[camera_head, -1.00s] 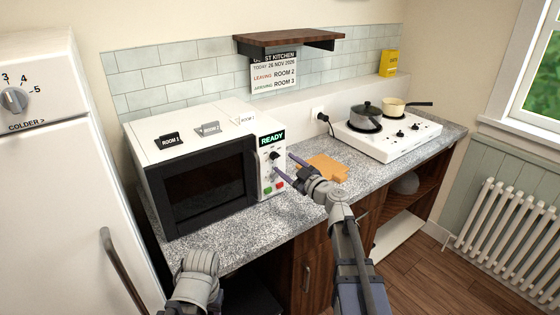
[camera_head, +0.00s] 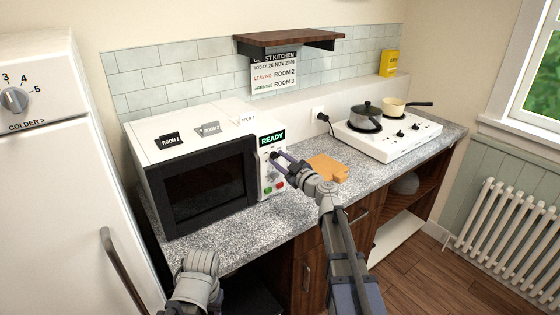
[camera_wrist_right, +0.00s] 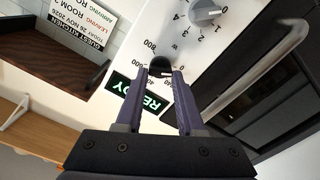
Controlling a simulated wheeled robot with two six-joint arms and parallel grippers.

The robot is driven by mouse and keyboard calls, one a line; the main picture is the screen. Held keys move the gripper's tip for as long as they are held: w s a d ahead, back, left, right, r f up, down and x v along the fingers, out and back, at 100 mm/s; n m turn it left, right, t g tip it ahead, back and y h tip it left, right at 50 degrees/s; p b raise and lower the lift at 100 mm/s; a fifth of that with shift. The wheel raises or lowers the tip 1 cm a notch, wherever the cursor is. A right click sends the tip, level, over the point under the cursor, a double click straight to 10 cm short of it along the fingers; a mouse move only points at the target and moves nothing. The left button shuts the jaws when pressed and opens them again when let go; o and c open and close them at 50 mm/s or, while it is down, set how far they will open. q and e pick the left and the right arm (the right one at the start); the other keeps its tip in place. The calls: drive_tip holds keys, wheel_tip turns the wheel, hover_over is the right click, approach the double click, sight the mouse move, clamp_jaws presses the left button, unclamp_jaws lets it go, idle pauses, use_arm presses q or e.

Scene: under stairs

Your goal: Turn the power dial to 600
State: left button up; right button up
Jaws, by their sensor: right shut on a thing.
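The white microwave (camera_head: 205,140) stands on the counter, its display (camera_head: 271,140) reading READY. Its black power dial (camera_wrist_right: 160,63) is on the front panel, with a scale marked W and numbers including 800 and 600 around it. The dial's pointer setting is hard to make out. My right gripper (camera_head: 275,156) is at the panel just below the display. In the right wrist view, its two fingers (camera_wrist_right: 161,74) are closed around the dial's sides. My left arm shows at the bottom left in the head view, but its gripper is not visible.
A grey numbered dial (camera_wrist_right: 205,11) sits farther along the same panel, beside the dark door and handle (camera_wrist_right: 262,70). Green and red buttons (camera_head: 273,187) are below. An orange board (camera_head: 327,168) and a hob (camera_head: 390,131) with pans are to the right.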

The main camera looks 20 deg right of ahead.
clamp_jaws()
